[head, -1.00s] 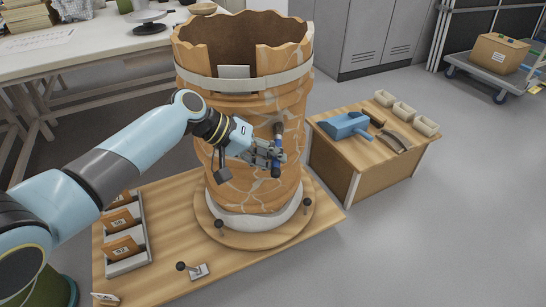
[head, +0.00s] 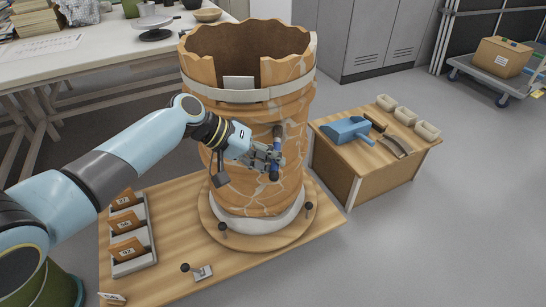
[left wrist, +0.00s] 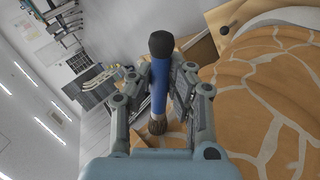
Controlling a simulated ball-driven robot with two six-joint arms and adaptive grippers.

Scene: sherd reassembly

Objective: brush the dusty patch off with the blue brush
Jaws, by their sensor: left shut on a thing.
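The blue brush (left wrist: 159,92) is in my left gripper (left wrist: 160,85), which is shut around its blue handle. In the left wrist view its dark cap end points up and its bristles point down. In the head view the brush (head: 275,160) stands nearly upright in front of the large orange vessel (head: 250,185), held by my left gripper (head: 272,160). I cannot tell whether the bristles touch the vessel wall. The vessel has pale crack lines, a grey band and a jagged open rim. I cannot make out the dusty patch clearly. My right gripper is not in view.
The vessel stands on a round turntable (head: 225,238) on a wooden board (head: 165,270). A rack of labelled sherds (head: 128,235) is at left. A small table at right holds a blue dustpan (head: 347,129), tools and pale trays (head: 405,115). Grey floor lies clear at lower right.

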